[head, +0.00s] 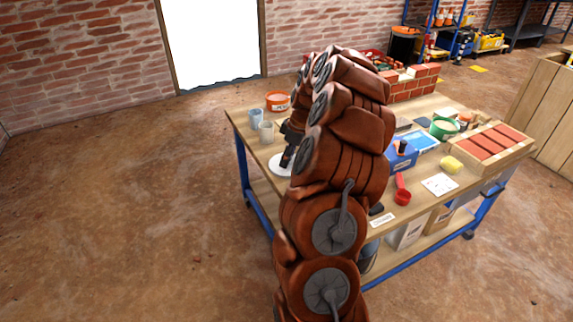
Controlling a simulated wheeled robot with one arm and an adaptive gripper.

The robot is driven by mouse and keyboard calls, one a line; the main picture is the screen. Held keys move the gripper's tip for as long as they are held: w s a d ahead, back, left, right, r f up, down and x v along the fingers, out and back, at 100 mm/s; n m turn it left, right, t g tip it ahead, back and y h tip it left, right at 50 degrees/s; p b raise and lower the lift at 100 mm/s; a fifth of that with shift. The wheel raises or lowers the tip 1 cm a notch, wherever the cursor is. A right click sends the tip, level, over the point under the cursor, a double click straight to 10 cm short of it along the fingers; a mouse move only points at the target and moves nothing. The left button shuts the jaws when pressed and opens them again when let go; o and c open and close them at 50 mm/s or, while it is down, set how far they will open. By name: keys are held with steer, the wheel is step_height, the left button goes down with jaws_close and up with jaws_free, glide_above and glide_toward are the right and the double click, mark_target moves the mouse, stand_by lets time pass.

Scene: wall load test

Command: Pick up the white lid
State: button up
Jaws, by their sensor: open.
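The white lid (279,167) is a flat round disc on the wooden workbench (254,150), near its left edge. Its right side is hidden behind my arm. My gripper (286,161) is dark and points down at the lid, with its tips over or at the lid's right part. The jaws are open. I cannot tell whether the tips touch the lid.
Two pale cups (266,131) and an orange tub (277,101) stand behind the lid. Open floor lies left.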

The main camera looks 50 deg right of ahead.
jaws_close()
stand_by(0.3)
